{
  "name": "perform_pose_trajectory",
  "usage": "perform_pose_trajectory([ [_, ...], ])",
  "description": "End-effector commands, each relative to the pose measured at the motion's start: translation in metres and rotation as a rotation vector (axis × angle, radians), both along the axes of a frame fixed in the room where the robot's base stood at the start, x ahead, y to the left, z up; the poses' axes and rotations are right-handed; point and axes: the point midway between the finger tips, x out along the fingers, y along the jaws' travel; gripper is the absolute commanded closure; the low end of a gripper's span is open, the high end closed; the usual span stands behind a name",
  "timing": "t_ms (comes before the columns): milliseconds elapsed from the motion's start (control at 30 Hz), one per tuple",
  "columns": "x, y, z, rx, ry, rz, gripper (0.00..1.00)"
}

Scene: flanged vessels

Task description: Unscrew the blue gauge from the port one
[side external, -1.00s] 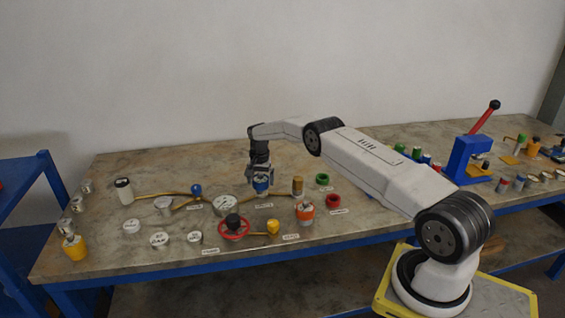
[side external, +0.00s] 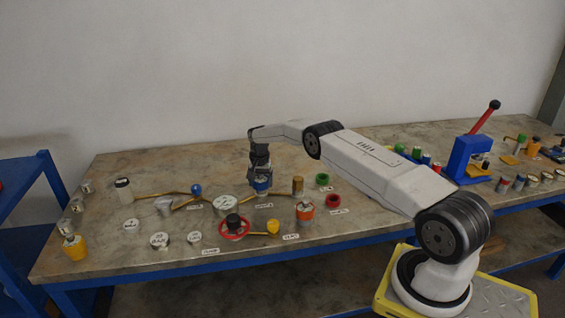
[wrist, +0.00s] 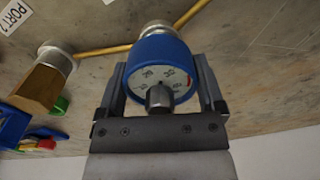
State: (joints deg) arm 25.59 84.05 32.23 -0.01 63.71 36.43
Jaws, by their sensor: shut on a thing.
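The blue gauge (wrist: 160,57) has a blue ring and a white dial with markings. It fills the space between the two fingers of my gripper (wrist: 163,95) in the wrist view, and the gripper is shut on it. In the side external view the gauge (side external: 262,185) shows as a blue band under my gripper (side external: 261,177), which points down at the bench. A metal fitting (wrist: 157,27) shows just beyond the gauge, with a brass pipe beside it. I cannot tell how far the gauge is threaded on. The label of port one is not legible.
A brass fitting (side external: 298,186) stands close to the right of the gauge. A "PORT 2" label (wrist: 14,14) shows in the wrist view. The back right bench is crowded.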

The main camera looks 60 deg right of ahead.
Motion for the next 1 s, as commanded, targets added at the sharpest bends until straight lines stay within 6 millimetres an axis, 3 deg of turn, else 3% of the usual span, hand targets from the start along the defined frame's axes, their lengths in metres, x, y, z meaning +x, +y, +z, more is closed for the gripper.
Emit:
perform_pose_trajectory([
  [167,0.0,0.0,0.001,0.0,-0.001,0.074,0.95],
  [1000,0.001,0.0,0.016,-0.001,-0.003,0.073,0.95],
])
